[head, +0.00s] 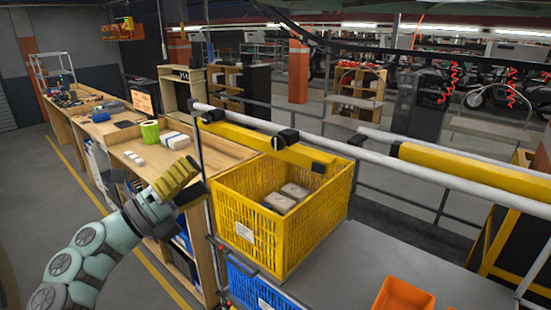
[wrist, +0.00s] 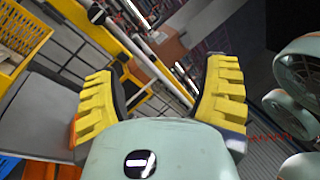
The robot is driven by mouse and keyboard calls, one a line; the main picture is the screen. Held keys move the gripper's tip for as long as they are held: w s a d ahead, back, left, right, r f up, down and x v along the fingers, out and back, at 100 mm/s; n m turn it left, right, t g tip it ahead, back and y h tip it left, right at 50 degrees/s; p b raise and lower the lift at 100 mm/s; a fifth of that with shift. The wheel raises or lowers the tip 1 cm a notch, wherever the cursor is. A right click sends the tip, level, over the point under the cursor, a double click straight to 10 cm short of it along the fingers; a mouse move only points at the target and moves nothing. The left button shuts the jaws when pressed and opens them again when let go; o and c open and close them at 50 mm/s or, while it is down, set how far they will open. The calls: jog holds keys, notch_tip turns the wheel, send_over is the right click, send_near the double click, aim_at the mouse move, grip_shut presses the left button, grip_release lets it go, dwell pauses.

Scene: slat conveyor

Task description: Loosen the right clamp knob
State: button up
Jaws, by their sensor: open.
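Black clamp blocks sit on the pale rail and yellow bar: one (head: 285,138) at mid-rail, one (head: 211,116) towards the left and one (head: 323,166) at the yellow bar's near end. I cannot tell which carries the right clamp knob; no knob shows clearly. My gripper (head: 176,180), with yellow ribbed fingers, is left of the yellow crate and below the rail's left end, apart from the clamps. In the wrist view my gripper (wrist: 163,72) is open with nothing between its fingers. A yellow bar (wrist: 88,28) with a dark clamp shows beyond them.
A yellow crate (head: 233,205) holding grey packs stands on a grey surface (head: 350,262). A blue crate (head: 258,288) and an orange bin (head: 401,298) are at the front. A wooden bench (head: 215,152) stands behind my gripper. Open floor lies to the left.

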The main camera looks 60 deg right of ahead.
jog(key=w+d+f+m+t+y+b, duration=0.1)
jog(key=d+f+m+t+y+b, duration=0.1)
jog(key=d+f+m, duration=0.35)
jog(key=m+t, duration=0.1)
jog(key=t, duration=0.2)
send_near(275, 142)
jog(key=shift+y, duration=0.4)
jog(key=d+p, duration=0.1)
jog(key=d, duration=0.1)
jog(key=d+p, duration=0.2)
jog(key=d+r+p, duration=0.1)
jog(key=d, duration=0.1)
jog(key=shift+s+d+p, duration=0.15)
jog(key=shift+p, duration=0.15)
jog(key=shift+s+d+f, duration=0.1)
jog(key=shift+d, duration=0.75)
jog(key=shift+s+d+f, duration=0.1)
jog(key=shift+d, duration=0.7)
jog(key=c, duration=1.2)
